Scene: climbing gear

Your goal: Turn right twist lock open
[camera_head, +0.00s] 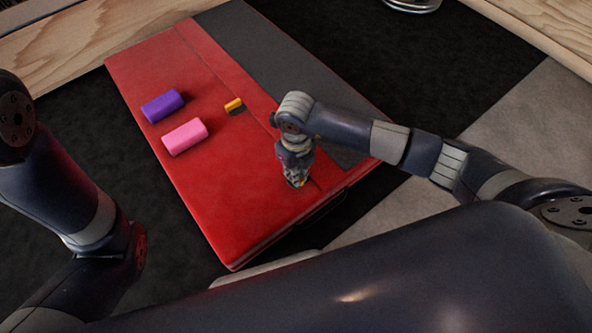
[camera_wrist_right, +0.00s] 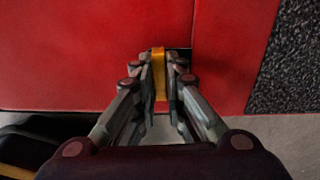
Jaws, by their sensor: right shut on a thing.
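The right twist lock (camera_wrist_right: 158,65) is a narrow yellow tab near the edge of a red crash pad (camera_head: 215,190). My right gripper (camera_head: 297,182) points down over the near right part of the pad. In the right wrist view its fingers (camera_wrist_right: 161,100) are shut on the yellow tab, one on each side. In the head view the gripper hides most of this lock. A second yellow twist lock (camera_head: 234,104) with a dark base sits farther back on the pad, apart from my gripper. My left arm is at the left, and its gripper is out of view.
A purple block (camera_head: 162,106) and a pink block (camera_head: 184,136) lie on the pad's left half. A dark grey panel (camera_head: 270,55) covers the pad's right side. Wooden edging (camera_head: 90,45) runs along the back. Dark floor matting (camera_head: 440,60) is mostly clear.

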